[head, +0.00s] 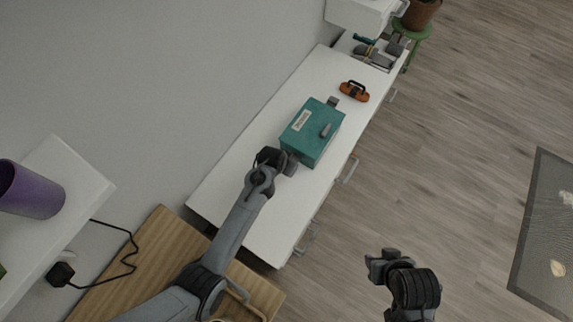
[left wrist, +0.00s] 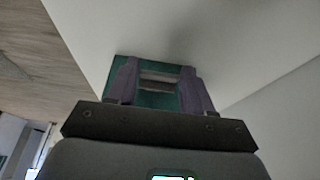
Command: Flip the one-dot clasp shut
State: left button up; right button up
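A teal box (head: 314,146) with a pale label and a small grey handle (head: 325,130) on its lid sits on the white desk. A grey clasp-like piece (head: 333,101) sticks out at its far end. My left gripper (head: 287,163) is at the box's near end. In the left wrist view the fingers of my left gripper (left wrist: 158,88) stand apart in front of the teal box (left wrist: 120,70), with a pale grey bar between them. I cannot tell whether they touch it. No dot marks are readable. My right gripper (head: 380,264) hangs over the floor, apart from the desk.
Tools (head: 373,55) lie at the far end. A wall runs along the desk's left side; drawer handles stick out on the right.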

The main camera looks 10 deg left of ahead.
pick_arm(q)
grip_shut()
jog(key=shift+w+d+r+g+y+p, duration=0.1)
jog(key=shift+w+r+g+y+p, duration=0.15)
jog(key=shift+r+g+p, duration=0.8)
jog(key=shift+f+p, duration=0.15)
jog(key=shift+p, duration=0.45)
jog(key=shift+w+d+g+y, duration=0.15)
jog(key=shift+w+g+y, duration=0.1)
jog(key=shift+g+y, duration=0.1)
jog(key=shift+w+d+r+g+y+b, duration=0.2)
jog(key=shift+w+g+y+b, duration=0.15)
jog(key=shift+g, duration=0.25)
jog(key=g+b, duration=0.1)
jog(key=b, duration=0.2)
jog(key=shift+w+r+g+y+b, duration=0.3)
jog(key=shift+g+y+b, duration=0.05)
jog(key=shift+g+b, duration=0.05)
jog(key=shift+w+d+r+g+b, duration=0.1)
jog(key=shift+r+g+b, duration=0.25)
jog(key=shift+b, duration=0.35)
